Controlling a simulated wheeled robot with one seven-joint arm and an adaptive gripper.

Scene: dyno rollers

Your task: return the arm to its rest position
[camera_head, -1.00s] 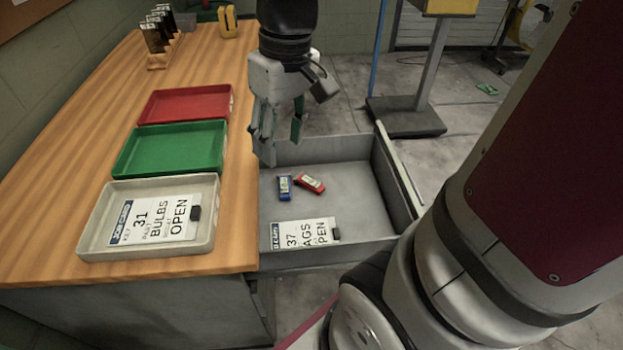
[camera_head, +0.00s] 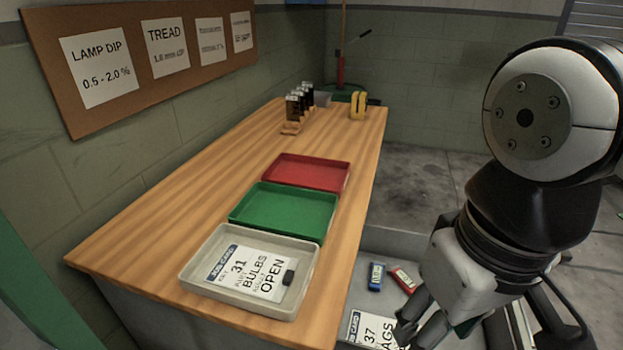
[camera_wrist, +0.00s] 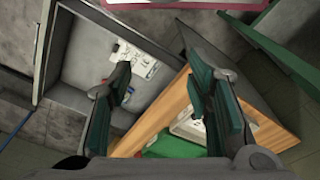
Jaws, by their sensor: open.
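My gripper (camera_head: 424,328) is at the lower right of the head view, in front of the open drawer (camera_head: 392,240) in that picture. In the wrist view my gripper (camera_wrist: 160,100) has its two fingers wide apart with nothing between them. My arm folds down from the upper right of the head view. A blue item (camera_head: 376,276) and a red item (camera_head: 403,279) lie in the drawer beside a job card (camera_head: 368,330) marked 37, which my gripper partly hides.
The wooden bench (camera_head: 150,240) carries a grey tray (camera_head: 192,272) with job card 31, an empty green tray (camera_head: 285,211) and an empty red tray (camera_head: 307,174). Dark bottles (camera_head: 297,104) and a yellow object (camera_head: 358,105) stand at its far end.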

